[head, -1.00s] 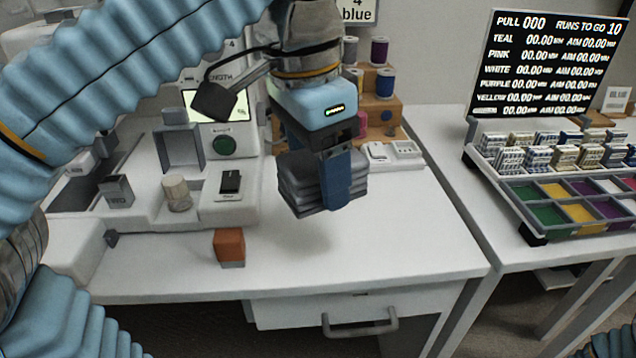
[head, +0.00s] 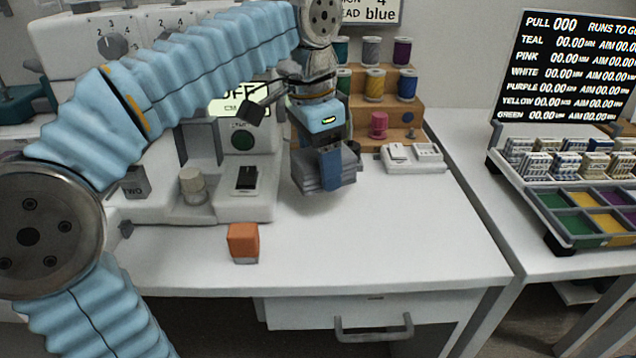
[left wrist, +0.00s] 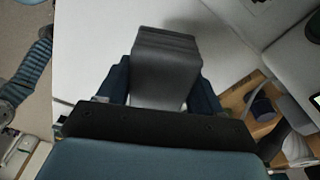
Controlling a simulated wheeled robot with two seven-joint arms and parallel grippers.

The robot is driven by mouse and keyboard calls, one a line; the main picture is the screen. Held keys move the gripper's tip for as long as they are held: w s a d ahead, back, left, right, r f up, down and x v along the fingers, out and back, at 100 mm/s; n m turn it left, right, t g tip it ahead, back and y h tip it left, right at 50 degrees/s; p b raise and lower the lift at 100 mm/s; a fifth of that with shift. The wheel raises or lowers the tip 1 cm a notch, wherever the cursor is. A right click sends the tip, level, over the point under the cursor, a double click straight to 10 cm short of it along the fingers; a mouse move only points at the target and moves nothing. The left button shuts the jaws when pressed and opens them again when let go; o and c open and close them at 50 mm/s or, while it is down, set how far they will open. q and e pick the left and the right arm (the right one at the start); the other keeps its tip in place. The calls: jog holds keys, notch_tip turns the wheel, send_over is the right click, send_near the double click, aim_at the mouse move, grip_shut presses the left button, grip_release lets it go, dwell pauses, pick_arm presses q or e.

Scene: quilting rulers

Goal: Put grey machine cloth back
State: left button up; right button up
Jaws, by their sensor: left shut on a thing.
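The grey machine cloth (head: 312,171) is a folded stack of several layers. My left gripper (head: 331,168) is shut on it, with a blue finger across its front in the head view. The cloth seems to be held above the white table, just right of the sewing machine's base. In the left wrist view the cloth (left wrist: 165,65) sits between the two blue fingers of my left gripper (left wrist: 163,88). My right gripper cannot be made out in the head view.
An orange block (head: 243,243) stands near the table's front. The sewing machine (head: 245,205) stands left, with a cream cylinder (head: 193,186) beside it. A wooden spool stand (head: 395,125) and a white device (head: 412,158) are behind right. The table's (head: 400,240) right front is clear.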

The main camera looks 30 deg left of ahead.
pick_arm(q)
jog(key=b, duration=0.1)
send_over(318, 202)
notch_tip(318, 202, down, 4)
jog(key=shift+f, duration=0.15)
jog(key=shift+f+p, duration=0.15)
jog(key=shift+p, duration=0.15)
jog(key=shift+f, duration=0.2)
jog(key=shift+f, duration=0.1)
jog(key=shift+f+b, duration=0.35)
jog(key=shift+f, duration=0.05)
jog(key=o, duration=1.2)
jog(key=shift+r, duration=0.1)
